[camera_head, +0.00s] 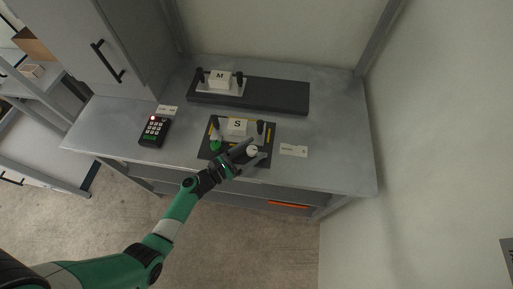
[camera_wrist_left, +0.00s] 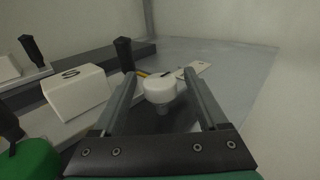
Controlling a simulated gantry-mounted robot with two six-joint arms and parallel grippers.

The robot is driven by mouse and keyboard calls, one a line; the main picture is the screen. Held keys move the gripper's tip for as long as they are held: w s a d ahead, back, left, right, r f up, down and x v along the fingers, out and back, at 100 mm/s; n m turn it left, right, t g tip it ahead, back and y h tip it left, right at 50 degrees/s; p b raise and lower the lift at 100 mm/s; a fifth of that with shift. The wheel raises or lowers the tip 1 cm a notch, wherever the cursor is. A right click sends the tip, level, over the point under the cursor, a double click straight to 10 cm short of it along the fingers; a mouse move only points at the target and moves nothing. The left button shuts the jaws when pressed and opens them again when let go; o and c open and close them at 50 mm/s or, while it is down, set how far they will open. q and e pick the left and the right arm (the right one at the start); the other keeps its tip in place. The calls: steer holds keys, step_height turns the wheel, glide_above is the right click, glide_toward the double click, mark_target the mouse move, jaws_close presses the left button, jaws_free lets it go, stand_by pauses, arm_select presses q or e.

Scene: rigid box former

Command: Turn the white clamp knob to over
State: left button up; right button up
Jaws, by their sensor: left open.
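The white clamp knob (camera_head: 252,151) sits at the front right of a black fixture plate (camera_head: 204,148) on the grey bench. In the left wrist view the white knob (camera_wrist_left: 160,88) is round with a dark mark on its top right. My left gripper (camera_head: 248,150) is open, with its fingers on either side of the knob. In the wrist view the gripper (camera_wrist_left: 158,90) shows a gap beside the knob; whether a finger touches it I cannot tell. My right gripper is not in view.
A white block marked S (camera_head: 237,127) stands on the plate between black posts, near a green knob (camera_head: 215,146). Behind is a dark slab (camera_head: 275,97) with a block marked M (camera_head: 220,79). A keypad (camera_head: 154,131) lies left, a label card (camera_head: 293,150) right.

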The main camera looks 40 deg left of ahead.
arm_select(q)
jaws_close()
stand_by(0.3)
